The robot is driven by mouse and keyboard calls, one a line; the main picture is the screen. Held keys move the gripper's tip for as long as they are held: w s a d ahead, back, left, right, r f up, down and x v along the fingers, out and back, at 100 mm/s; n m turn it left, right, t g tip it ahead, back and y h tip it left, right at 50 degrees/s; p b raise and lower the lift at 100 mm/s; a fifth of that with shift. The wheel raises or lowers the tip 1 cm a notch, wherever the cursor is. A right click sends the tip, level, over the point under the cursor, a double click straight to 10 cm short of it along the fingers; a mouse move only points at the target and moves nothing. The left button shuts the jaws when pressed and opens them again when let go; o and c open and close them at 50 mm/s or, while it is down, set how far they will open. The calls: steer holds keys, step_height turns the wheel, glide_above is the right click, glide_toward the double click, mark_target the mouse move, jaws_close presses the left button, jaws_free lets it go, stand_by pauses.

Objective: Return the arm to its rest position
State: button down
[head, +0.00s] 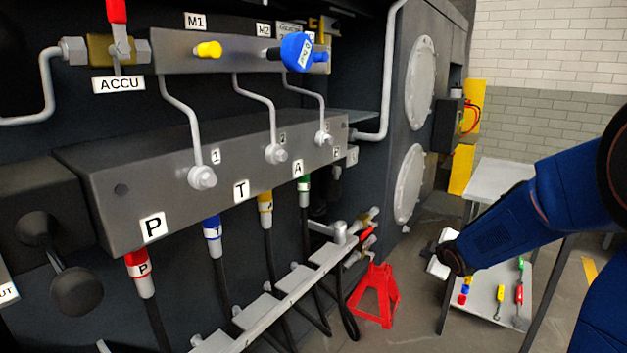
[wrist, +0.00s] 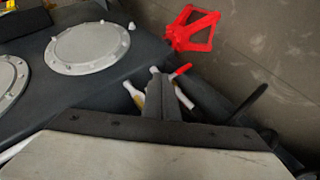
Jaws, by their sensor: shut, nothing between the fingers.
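My blue arm (head: 530,215) reaches in from the right edge of the head view, bent and sloping down to the left. My gripper (head: 432,262) is at its end, partly hidden behind the dark wrist joint. In the picture it lies between the chassis side and the small table, right of the red jack stand. In the wrist view the dark fingers (wrist: 167,98) are together with nothing held between them.
The dark harvester chassis, with a manifold block (head: 120,190) and hoses, fills the left. A red jack stand (head: 375,293) is on the floor. A grey table (head: 497,180) stands behind my arm, with small coloured parts on its lower shelf (head: 485,297).

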steer(key=s+r+m+g+h, duration=0.1)
steer(key=s+r+m, duration=0.2)
steer(key=s, duration=0.6)
steer(key=s+r+m+g+h, duration=0.1)
steer(key=s+r+m+g, duration=0.15)
steer(key=s, duration=0.55)
steer(key=s+a+m+g+y, duration=0.1)
steer(key=s+a+m, duration=0.2)
steer(key=s, duration=0.9)
steer(key=s+a+m+g+y, duration=0.1)
steer(key=s+a+m, duration=0.2)
steer(key=s, duration=0.9)
steer(key=shift+s+r+m+g, duration=0.25)
steer(key=shift+m+g, duration=0.1)
steer(key=shift+m, duration=0.1)
